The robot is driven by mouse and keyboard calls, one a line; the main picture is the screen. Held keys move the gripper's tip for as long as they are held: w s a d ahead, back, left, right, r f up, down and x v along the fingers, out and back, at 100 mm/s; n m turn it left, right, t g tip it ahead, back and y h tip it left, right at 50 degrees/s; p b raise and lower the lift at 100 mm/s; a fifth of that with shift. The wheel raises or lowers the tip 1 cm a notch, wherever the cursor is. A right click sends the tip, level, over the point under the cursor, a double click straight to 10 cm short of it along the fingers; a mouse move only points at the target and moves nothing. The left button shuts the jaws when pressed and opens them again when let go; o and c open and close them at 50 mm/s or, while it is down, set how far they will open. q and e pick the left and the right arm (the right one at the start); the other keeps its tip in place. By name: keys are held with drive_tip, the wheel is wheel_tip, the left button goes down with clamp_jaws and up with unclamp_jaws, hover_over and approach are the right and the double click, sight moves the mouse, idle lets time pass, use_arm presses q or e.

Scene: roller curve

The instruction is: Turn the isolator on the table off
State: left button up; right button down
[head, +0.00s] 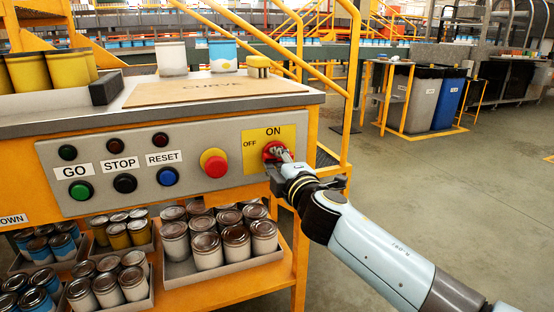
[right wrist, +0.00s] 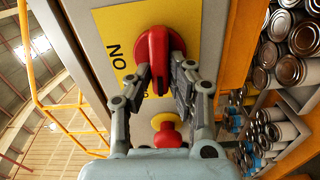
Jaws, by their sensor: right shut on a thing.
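The isolator is a red rotary handle (head: 268,150) on a yellow plate (head: 250,136) marked ON and OFF, at the right end of the grey control panel. In the right wrist view the red handle (right wrist: 152,58) stands between my fingers, its long side running up and down that picture, with ON to its left. The OFF label is mostly hidden there by a finger. My right gripper (head: 284,154) is shut on the handle, one finger (right wrist: 183,82) on each side. In the head view it hides part of the handle. My left gripper is not in view.
Left of the plate is a red push button with a yellow collar (head: 213,163), then several small buttons labelled GO, STOP and RESET (head: 163,158). Tins in trays (head: 208,276) fill the shelf below. A yellow handrail (head: 351,90) rises behind. The floor at right is open.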

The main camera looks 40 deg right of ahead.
drive_tip(key=shift+f+n, duration=0.2)
drive_tip(key=shift+n, duration=0.4)
drive_tip(key=c, duration=1.2)
unclamp_jaws()
drive_tip(key=shift+c, duration=0.2)
drive_tip(key=v, duration=1.2)
drive_tip(key=shift+r, duration=0.1)
